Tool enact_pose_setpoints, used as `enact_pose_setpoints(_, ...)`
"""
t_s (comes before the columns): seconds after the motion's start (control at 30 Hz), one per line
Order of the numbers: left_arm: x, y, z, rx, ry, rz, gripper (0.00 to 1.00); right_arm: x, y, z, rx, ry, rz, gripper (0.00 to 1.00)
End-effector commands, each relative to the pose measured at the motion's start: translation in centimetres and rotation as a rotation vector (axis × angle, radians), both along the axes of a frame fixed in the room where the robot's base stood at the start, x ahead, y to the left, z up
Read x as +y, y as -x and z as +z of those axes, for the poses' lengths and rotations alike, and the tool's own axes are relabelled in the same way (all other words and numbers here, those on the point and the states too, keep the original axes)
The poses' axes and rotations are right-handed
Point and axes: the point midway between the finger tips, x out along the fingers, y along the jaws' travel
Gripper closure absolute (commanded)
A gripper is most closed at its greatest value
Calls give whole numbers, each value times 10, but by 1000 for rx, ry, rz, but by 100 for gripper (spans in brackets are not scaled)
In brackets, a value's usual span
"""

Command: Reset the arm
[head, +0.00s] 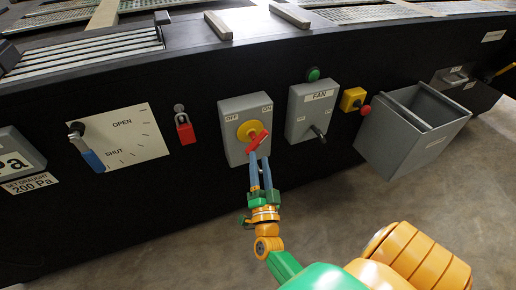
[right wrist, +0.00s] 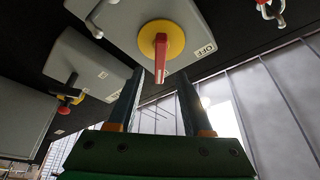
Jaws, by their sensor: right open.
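My right gripper (head: 261,160) is open and empty just in front of a grey switch box (head: 236,151). The box carries a yellow disc (head: 244,130) with a red handle (head: 258,141) and ON and OFF labels. In the right wrist view, the two fingers of the gripper (right wrist: 160,72) stand on either side of the red handle (right wrist: 161,52), with a gap on each side. I cannot tell how deep the tips reach around it. My right arm comes up from the lower right in the head view. My left gripper is not in view.
A FAN box (head: 307,123) with a dark lever, a yellow box with a red button (head: 365,110) and an open grey bin (head: 400,148) stand to the right. A red padlock (head: 186,134) and an OPEN/SHUT plate (head: 138,133) are to the left. The floor in front is clear.

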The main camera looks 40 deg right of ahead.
Motion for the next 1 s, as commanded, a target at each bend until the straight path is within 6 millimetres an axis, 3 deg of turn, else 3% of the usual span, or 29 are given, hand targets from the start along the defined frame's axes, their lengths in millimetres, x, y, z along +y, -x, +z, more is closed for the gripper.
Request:
enact_pose_setpoints(0.47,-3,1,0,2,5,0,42,4,6,-2,1,1,0,50)
enact_pose_setpoints(0.57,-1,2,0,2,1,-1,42,15,2,-22,83,24,52,50)
enact_pose_setpoints(0.67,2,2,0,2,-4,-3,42,49,4,-91,351,101,214,50)
enact_pose_setpoints(0.73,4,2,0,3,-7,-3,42,77,24,-158,604,179,364,50)
enact_pose_setpoints(0.8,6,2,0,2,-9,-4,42,96,60,-218,844,254,502,50)
enact_pose_setpoints(0.9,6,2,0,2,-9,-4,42,108,121,-282,1129,345,662,50)
enact_pose_setpoints(1.0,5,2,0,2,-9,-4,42,106,183,-324,1362,418,785,50)
